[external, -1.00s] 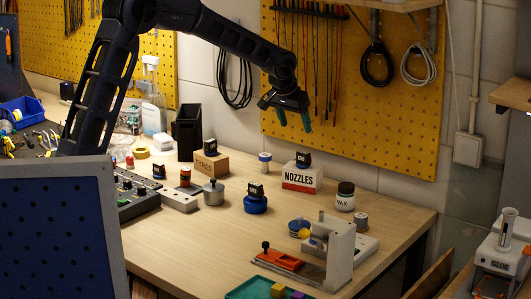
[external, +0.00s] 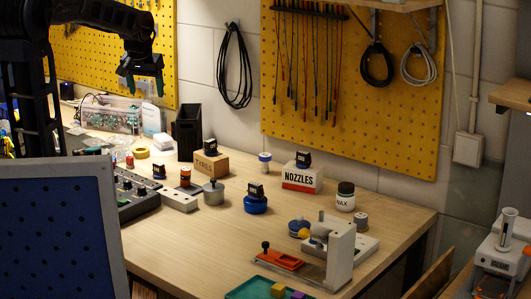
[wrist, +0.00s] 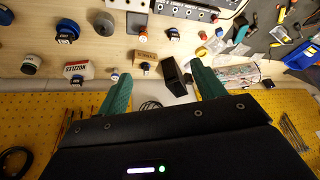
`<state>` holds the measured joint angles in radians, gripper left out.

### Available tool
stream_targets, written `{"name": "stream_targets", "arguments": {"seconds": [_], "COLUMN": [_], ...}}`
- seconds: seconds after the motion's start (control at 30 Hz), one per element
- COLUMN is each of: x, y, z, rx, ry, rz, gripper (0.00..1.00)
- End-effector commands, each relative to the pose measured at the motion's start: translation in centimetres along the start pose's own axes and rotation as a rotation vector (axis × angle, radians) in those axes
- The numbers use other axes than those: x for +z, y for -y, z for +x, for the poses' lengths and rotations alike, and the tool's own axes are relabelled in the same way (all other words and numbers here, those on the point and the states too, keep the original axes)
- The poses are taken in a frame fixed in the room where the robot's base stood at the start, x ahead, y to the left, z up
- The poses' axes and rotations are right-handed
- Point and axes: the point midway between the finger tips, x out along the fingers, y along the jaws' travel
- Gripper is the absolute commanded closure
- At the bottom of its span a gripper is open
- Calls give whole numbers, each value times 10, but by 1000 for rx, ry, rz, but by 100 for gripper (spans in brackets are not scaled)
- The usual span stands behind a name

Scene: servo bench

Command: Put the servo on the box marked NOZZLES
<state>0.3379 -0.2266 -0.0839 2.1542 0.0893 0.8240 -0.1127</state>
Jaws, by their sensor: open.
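The white and red box marked NOZZLES (external: 301,180) stands toward the back of the bench; it also shows in the wrist view (wrist: 78,69). Several small black servo-like blocks are in view. One (external: 303,159) sits on the NOZZLES box. Another (external: 211,147) is on the brown cardboard box (external: 208,165), a third (external: 256,191) on a round blue base (external: 255,206), and another (external: 159,171) by the control panel. I cannot tell which is meant. My gripper (external: 143,87) is open and empty, above the back left of the bench; its green fingers (wrist: 160,88) frame bare space.
A black open bin (external: 187,133) stands left of the brown box. A grey lidded pot (external: 213,193), a WAX jar (external: 345,197) and an orange and grey fixture (external: 330,252) stand on the bench. The front middle of the bench is clear.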

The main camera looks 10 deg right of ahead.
Motion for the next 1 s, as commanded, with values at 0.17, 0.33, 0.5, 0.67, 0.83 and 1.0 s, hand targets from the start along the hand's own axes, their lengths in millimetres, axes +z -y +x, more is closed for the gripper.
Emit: {"name": "stream_targets", "arguments": {"seconds": [0.17, 0.33, 0.5, 0.67, 0.83, 1.0], "x": [60, 121, 182, 227, 252, 257], "y": [47, 78, 96, 104, 105, 105], "z": [-26, -44, -54, -57, -56, -56], "rx": [-31, -53, -69, -77, -79, -79], "ry": [1, 3, 4, 4, 5, 6], "rz": [-90, -170, -250, -308, -339, -344], "gripper": [32, 32, 32, 32, 32, 32]}}
